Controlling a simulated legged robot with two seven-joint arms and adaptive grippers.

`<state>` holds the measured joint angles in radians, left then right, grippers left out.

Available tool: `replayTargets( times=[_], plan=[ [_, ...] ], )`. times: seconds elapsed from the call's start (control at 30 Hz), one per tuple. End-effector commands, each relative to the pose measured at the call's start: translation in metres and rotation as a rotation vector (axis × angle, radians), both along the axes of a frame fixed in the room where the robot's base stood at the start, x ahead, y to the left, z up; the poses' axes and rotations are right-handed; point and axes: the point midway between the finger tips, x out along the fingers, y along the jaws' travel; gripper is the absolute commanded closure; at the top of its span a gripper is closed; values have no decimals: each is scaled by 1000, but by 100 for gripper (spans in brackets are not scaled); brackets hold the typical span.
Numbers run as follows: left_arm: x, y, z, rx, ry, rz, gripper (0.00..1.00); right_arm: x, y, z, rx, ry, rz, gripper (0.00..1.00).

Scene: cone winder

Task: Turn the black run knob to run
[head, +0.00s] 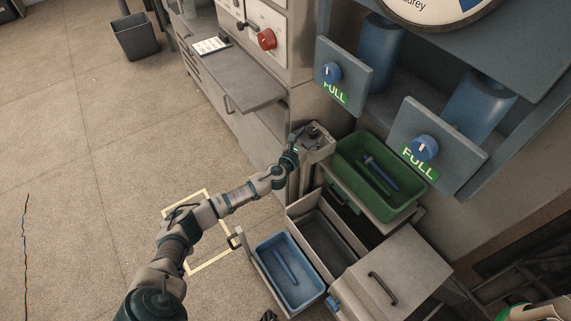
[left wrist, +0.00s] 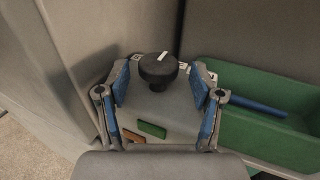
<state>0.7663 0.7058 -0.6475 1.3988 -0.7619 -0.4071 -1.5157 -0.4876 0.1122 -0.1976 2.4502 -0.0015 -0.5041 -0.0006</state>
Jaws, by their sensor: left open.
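The black run knob (left wrist: 158,70) shows in the left wrist view, standing on a grey box top, with a white pointer line angled slightly right of straight up. My left gripper (left wrist: 160,82) is open, with one blue-padded finger on each side of the knob. Whether either finger touches it, I cannot tell. In the head view my left gripper (head: 308,138) is at the grey post beside the green bin; the knob is hard to make out there. A green label (left wrist: 152,129) and an orange label (left wrist: 133,136) lie on the near part of the box top. My right gripper is not in view.
A green bin (head: 340,186) stands right of the post, holding a blue rod. A blue tray (head: 262,262) and a drawer unit are below. Two blue-knobbed panels marked FULL (head: 345,70) hang above. A red knob (head: 267,39) is on the cabinet behind. Floor at left is open.

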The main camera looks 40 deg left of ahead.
Motion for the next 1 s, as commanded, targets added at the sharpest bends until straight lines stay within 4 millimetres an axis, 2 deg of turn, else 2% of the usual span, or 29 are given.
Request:
replayTargets(
  times=[0.03,0.2,0.6,0.8,1.0],
  plan=[
    [-10,0,6,0,-4,-1,34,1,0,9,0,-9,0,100],
    [-41,-2,6,1,-3,-1,34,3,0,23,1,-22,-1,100],
    [-118,-8,4,2,-2,-1,34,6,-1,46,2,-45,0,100],
    [-142,-9,3,0,-2,0,34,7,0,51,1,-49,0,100],
    [-150,-9,3,-2,-2,0,34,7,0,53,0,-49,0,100]
  ],
)
